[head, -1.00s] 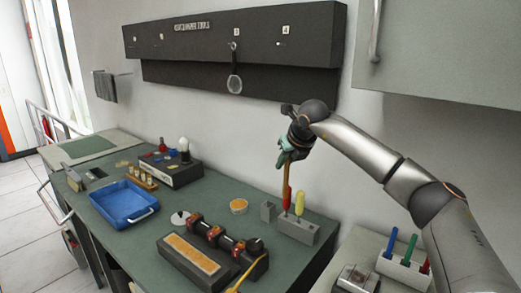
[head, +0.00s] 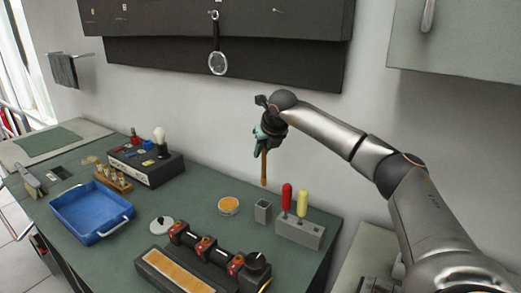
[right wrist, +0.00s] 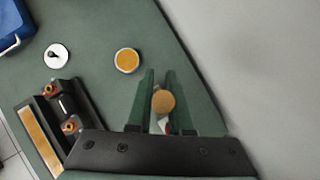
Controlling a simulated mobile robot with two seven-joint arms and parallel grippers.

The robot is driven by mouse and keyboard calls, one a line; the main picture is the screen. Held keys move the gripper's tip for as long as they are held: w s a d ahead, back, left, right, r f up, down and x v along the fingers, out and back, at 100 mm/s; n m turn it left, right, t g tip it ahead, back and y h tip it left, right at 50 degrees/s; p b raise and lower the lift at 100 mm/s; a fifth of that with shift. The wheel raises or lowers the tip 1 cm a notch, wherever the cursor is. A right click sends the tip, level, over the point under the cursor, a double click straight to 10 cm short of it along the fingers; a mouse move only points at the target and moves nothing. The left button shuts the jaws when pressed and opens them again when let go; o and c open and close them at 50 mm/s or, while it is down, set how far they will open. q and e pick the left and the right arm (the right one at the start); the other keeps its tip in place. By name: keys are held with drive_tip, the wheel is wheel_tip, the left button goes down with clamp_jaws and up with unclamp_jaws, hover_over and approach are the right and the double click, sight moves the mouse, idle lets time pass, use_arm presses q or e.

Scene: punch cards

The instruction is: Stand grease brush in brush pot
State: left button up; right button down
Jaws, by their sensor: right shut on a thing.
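The grease brush (head: 264,168) is a thin orange-brown stick hanging upright from my right gripper (head: 264,147). The right gripper is shut on its upper part. The brush pot (head: 263,211) is a small open grey square cup on the bench. In the head view the brush's lower end shows just above the pot, with a gap between them. In the right wrist view the brush's round tan end (right wrist: 163,102) sits between the green fingers and hides most of what is below it. My left gripper is not in view.
Right beside the pot stands a grey block (head: 300,235) with a red handle (head: 286,197) and a yellow handle (head: 302,204) upright in it. A round orange-topped tin (head: 229,206) lies to the left. A dark roller device (head: 205,255) is in front. The wall is close behind.

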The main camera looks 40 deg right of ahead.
drive_tip(key=shift+w+f+b, duration=0.1)
drive_tip(key=shift+f+b, duration=3.9)
drive_tip(key=shift+f, duration=1.7)
drive_tip(key=c, duration=0.7)
unclamp_jaws()
drive_tip(key=shift+c, duration=0.2)
drive_tip(key=v, duration=1.2)
drive_tip(key=shift+s+r+b, duration=0.25)
drive_tip(key=shift+b, duration=0.1)
